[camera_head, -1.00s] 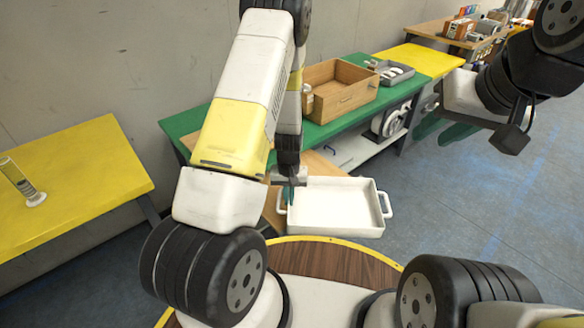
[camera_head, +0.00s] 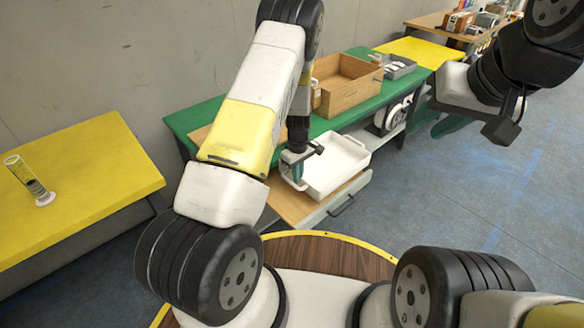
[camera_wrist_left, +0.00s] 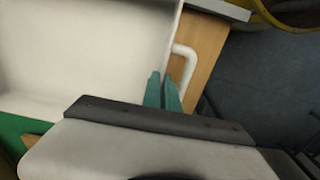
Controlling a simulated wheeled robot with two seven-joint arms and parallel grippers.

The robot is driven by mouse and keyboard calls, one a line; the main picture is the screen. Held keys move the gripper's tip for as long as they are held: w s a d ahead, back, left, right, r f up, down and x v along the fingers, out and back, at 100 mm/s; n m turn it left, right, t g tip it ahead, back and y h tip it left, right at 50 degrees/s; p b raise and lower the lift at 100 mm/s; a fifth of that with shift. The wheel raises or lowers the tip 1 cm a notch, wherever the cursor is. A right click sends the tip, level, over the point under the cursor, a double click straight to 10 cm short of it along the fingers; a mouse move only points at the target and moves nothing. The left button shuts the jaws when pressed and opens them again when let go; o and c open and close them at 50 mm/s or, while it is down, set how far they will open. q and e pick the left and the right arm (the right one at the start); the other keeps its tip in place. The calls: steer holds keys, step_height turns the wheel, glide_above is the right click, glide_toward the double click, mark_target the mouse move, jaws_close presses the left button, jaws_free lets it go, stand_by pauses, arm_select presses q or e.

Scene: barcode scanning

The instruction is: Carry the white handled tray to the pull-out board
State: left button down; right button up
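The white handled tray (camera_head: 338,166) is over the pull-out board (camera_head: 290,205) below the green table's front edge. I cannot tell whether its underside touches the board. My left gripper (camera_head: 297,172) is at the tray's left handle. In the left wrist view its teal fingers (camera_wrist_left: 163,92) are close together at the white handle (camera_wrist_left: 186,52), partly hiding it, and look shut on it. The tray's white floor (camera_wrist_left: 80,50) is empty. My right gripper (camera_head: 436,119) is away at the upper right, with its green fingers apart and empty.
A wooden box (camera_head: 345,85) and a grey tray (camera_head: 397,66) stand on the green table (camera_head: 195,117). A yellow table (camera_head: 85,180) at the left holds a glass cylinder (camera_head: 30,180). A round wooden surface (camera_head: 330,255) is in front of me. The floor at right is clear.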

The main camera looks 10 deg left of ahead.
arm_select(q)
steer(key=s+a, duration=0.2)
steer(key=a, duration=0.1)
steer(key=s+a, duration=0.1)
steer(key=shift+s+a+f, duration=0.15)
steer(key=shift+f, duration=0.1)
steer(key=f, duration=0.3)
steer(key=shift+s+a, duration=0.25)
steer(key=shift+f, duration=0.55)
steer(key=c, duration=1.6)
jaws_free()
steer(key=shift+c, duration=0.2)
